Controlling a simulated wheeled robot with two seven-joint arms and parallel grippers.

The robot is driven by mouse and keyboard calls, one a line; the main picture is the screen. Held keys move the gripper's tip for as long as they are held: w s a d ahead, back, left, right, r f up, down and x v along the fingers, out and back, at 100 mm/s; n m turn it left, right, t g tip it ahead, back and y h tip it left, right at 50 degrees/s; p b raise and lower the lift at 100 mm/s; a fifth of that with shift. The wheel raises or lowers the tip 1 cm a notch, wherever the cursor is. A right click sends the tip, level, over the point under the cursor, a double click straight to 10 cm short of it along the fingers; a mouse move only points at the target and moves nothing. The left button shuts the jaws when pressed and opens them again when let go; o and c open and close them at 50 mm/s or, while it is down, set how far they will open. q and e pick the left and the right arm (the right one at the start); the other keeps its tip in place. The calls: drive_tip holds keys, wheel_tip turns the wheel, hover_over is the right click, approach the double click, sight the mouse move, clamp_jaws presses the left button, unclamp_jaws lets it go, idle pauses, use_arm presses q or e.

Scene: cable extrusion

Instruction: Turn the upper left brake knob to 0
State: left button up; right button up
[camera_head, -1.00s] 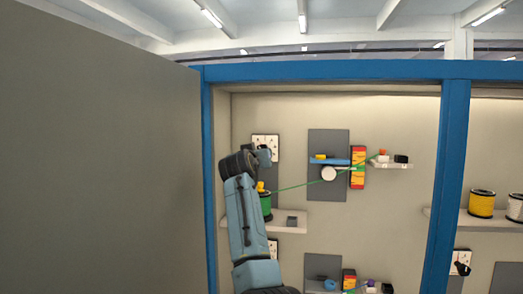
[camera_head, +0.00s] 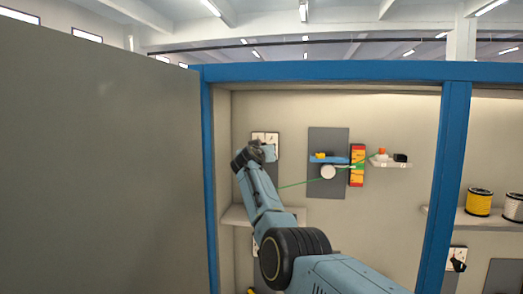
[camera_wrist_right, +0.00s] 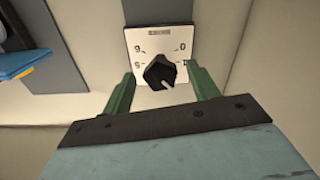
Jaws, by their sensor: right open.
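The upper left brake dial is a white plate (camera_head: 259,137) on the cabinet's back wall, partly covered by my right gripper (camera_head: 267,152) in the head view. In the right wrist view, the white plate (camera_wrist_right: 141,47) carries a black knob (camera_wrist_right: 158,71) with a white pointer mark directed down and slightly right in the picture. The 0 is at the upper right of the plate. My right gripper (camera_wrist_right: 160,75) is open, its two green fingers on either side of the knob; I cannot tell whether they touch it. My left gripper is out of view.
A shelf (camera_head: 236,216) lies below the dial. A green cable (camera_head: 300,184) runs from the arm past a white roller (camera_head: 328,172) to a small shelf (camera_head: 391,164). A grey cabinet door or panel (camera_head: 100,160) fills the left. A blue post (camera_head: 448,180) stands right.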

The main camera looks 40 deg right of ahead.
drive_tip(key=c, duration=0.9)
drive_tip(key=n+p, duration=0.1)
drive_tip(key=n, duration=0.7)
drive_tip(key=n+p, duration=0.1)
drive_tip(key=n, duration=0.6)
drive_tip(key=shift+s+d+r+n, duration=0.1)
drive_tip(key=shift+r+n, duration=0.05)
drive_tip(key=shift+n, duration=0.25)
idle(0.5)
